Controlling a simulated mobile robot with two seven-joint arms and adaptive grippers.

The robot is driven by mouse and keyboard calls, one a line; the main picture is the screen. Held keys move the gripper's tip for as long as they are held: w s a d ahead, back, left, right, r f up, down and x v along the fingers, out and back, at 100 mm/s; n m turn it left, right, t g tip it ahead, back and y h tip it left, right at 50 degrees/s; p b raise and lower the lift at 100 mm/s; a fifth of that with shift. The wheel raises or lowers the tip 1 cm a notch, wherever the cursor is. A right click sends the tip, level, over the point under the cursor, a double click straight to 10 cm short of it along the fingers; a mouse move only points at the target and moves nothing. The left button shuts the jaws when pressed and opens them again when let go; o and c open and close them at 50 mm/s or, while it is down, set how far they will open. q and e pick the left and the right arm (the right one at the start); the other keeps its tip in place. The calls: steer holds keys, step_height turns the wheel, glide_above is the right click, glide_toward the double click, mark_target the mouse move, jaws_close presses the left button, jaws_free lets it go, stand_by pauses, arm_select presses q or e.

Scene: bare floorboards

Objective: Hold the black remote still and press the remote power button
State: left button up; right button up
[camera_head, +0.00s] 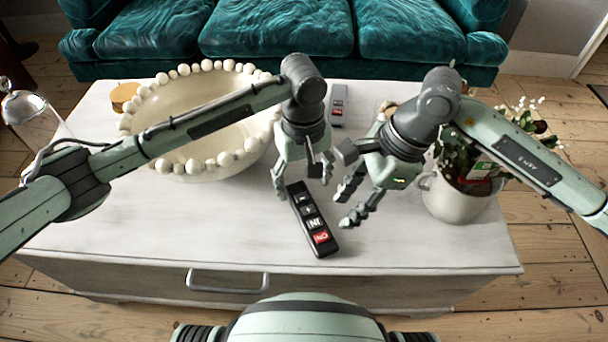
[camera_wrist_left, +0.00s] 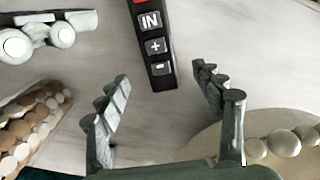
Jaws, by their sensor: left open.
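The black remote (camera_head: 306,215) lies on the white table, slanting toward the front edge. Its red button (camera_head: 321,237) is at the near end, with "IN", "+" and "-" buttons further up. My left gripper (camera_head: 304,180) is open above the remote's far end. In the left wrist view, the remote (camera_wrist_left: 154,48) lies beyond and between the spread fingers (camera_wrist_left: 160,95), and its red end is cut off at the top edge. My right gripper (camera_head: 349,203) is right of the remote, fingers apart, pointing down and left; it appears empty and clear of the remote.
A large beaded bowl (camera_head: 197,170) fills the table's left side. A pale remote (camera_head: 337,112) lies behind my grippers. A potted plant in a white pot (camera_head: 458,203) stands at the right. A teal sofa (camera_head: 275,30) is behind. The table's front is clear.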

mark_target(304, 202)
arm_select(q)
steer(key=shift+f, duration=3.05)
steer(key=c, duration=1.3)
arm_select(e)
steer(key=shift+c, duration=0.3)
jaws_close()
